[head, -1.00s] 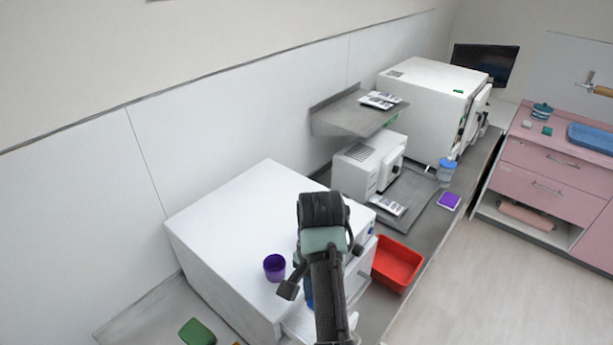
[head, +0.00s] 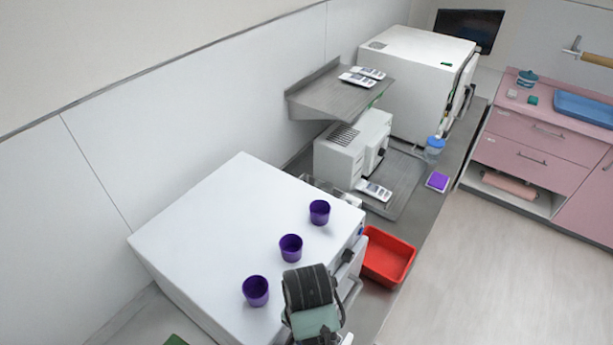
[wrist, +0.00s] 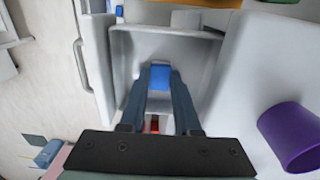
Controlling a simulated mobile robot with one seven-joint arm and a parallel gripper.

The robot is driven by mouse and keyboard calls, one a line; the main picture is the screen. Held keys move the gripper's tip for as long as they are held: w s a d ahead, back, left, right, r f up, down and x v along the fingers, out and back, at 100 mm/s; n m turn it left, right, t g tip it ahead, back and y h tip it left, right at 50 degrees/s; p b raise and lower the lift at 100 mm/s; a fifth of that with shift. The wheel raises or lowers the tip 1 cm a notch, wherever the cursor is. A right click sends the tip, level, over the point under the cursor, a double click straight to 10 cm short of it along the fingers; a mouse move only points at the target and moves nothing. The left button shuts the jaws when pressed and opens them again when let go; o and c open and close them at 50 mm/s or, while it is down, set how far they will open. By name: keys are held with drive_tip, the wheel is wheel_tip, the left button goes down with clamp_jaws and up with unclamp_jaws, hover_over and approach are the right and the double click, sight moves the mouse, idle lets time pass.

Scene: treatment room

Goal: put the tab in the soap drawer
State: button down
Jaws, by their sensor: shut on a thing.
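My gripper (wrist: 158,92) shows in the wrist view with its two dark fingers shut on a small blue tab (wrist: 160,77). The tab sits between the fingertips, over the open pale grey drawer (wrist: 120,52). The drawer is a shallow box with raised walls and a bar handle (wrist: 82,66) on its left side. I cannot tell whether the tab touches the drawer floor. In the head view my arm hides the tab and the fingertips, at the front of the white machine (head: 215,225).
Several purple cups, including one at the back (head: 319,212), stand on the machine's top; one purple cup (wrist: 288,136) shows close right of the gripper in the wrist view. A red bin (head: 386,257) stands right of the machine. A grey shelf (head: 335,95) juts out behind.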

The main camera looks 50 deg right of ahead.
drive_tip(key=shift+w, duration=0.1)
drive_tip(key=shift+s+a, duration=0.35)
drive_tip(key=shift+a, duration=0.05)
drive_tip(key=c, duration=1)
unclamp_jaws()
drive_tip(key=o, duration=0.4)
drive_tip(key=shift+w+d+f, duration=0.15)
drive_tip(key=shift+w+d, duration=0.05)
drive_tip(key=shift+d, duration=0.05)
drive_tip(key=shift+a, duration=0.1)
drive_tip(key=shift+s, duration=0.1)
